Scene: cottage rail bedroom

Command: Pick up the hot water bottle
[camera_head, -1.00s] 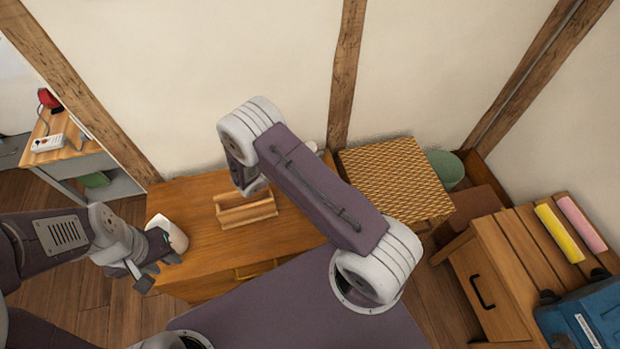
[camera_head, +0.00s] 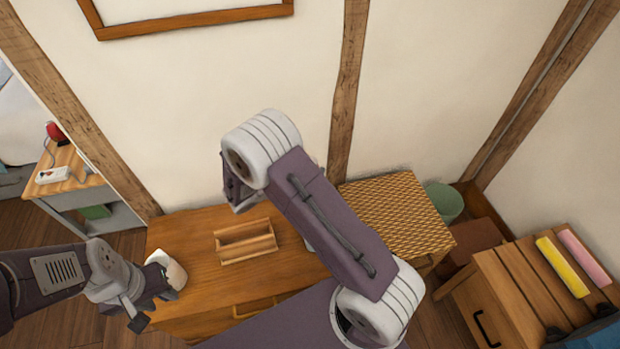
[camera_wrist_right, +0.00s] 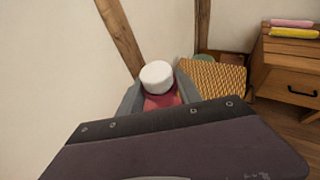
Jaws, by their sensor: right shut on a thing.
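The hot water bottle, with a white cap (camera_wrist_right: 156,75) and a red-pink body (camera_wrist_right: 160,101), shows in the right wrist view. My right gripper (camera_wrist_right: 159,93) is shut on it, with a grey finger on either side. Most of its body is hidden behind my gripper's dark housing. In the head view my right arm hides the bottle and the right gripper. My left gripper (camera_head: 155,308) is open and empty, in front of the left end of the wooden dresser.
The wooden dresser (camera_head: 200,240) carries a small wooden tray (camera_head: 228,258) and a white rounded object (camera_head: 172,270). A woven-top basket (camera_head: 395,215) and a green bin (camera_head: 445,200) stand to the right. A slatted chest (camera_head: 515,275) holds yellow and pink rolls.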

